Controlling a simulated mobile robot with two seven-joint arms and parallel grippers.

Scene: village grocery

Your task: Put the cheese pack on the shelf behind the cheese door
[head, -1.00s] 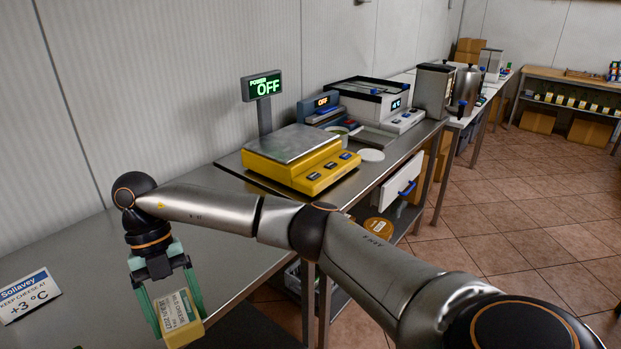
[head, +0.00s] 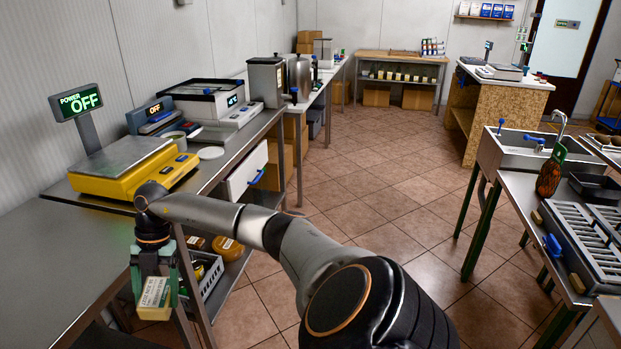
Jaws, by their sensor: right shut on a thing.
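My right gripper (head: 155,283) hangs at the lower left of the head view, pointing down. Its green fingers are shut on the cheese pack (head: 153,302), a small yellow block with a pale printed label. The pack is held in the air near the edge of the steel counter (head: 60,265), with its lower part showing below the fingers. The cheese door and its shelf cannot be made out in this view. My left gripper is not in view.
A sink (head: 530,150) and a slatted rack (head: 590,240) stand right. The tiled floor (head: 380,220) between is open.

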